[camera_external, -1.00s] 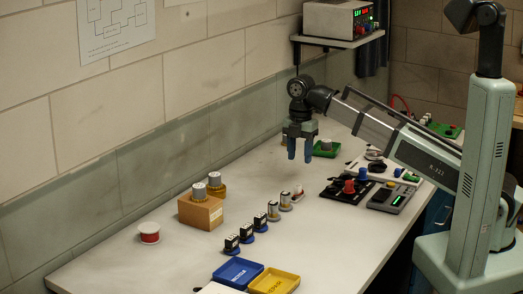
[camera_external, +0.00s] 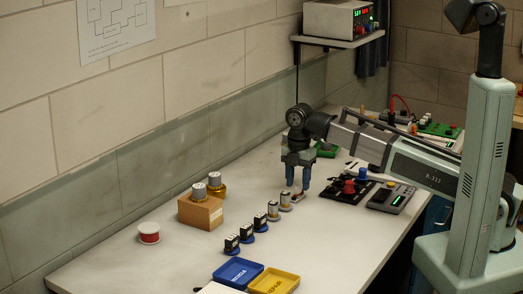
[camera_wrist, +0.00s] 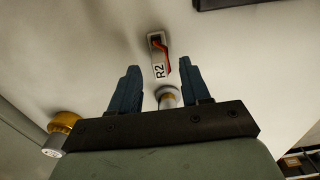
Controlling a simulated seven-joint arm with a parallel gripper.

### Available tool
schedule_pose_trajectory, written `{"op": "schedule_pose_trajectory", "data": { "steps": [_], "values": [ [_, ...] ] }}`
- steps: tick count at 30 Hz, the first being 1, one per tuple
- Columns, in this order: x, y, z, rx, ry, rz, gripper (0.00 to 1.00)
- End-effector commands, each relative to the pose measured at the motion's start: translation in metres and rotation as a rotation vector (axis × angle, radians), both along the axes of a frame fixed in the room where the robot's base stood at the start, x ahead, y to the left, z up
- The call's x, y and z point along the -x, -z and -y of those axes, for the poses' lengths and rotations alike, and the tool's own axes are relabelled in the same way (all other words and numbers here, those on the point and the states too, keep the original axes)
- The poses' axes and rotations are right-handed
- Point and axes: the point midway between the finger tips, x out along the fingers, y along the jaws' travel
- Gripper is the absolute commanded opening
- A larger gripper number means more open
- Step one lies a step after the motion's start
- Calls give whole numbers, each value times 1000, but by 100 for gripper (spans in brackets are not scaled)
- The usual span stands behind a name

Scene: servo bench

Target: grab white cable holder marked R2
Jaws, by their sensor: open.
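The white cable holder marked R2 (camera_wrist: 159,64) is in the wrist view, just beyond my fingertips and in line with the gap between them. It has a dark slot with a red-orange strip. My gripper (camera_wrist: 158,68) is open and points down. In the external view my gripper (camera_external: 297,193) is low over the far end of the row of holders, and its fingers largely hide the R2 holder there. Whether the fingers are level with it I cannot tell. A pale holder (camera_external: 285,201) stands close beside it.
Several holders on blue bases, one being this holder (camera_external: 247,232), continue the row toward the front. A black panel with red and blue knobs (camera_external: 347,189) lies to the right. A wooden block (camera_external: 201,212), a blue tray (camera_external: 237,272) and a yellow tray (camera_external: 274,281) are nearby.

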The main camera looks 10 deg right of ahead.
Motion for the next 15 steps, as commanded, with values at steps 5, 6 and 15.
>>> {"op": "schedule_pose_trajectory", "data": {
  "steps": [5,6,15],
  "values": [
    [0,11,0,0,0,0,47],
    [0,12,0,-1,0,1,47],
    [0,11,0,-1,0,1,33]
  ]
}}
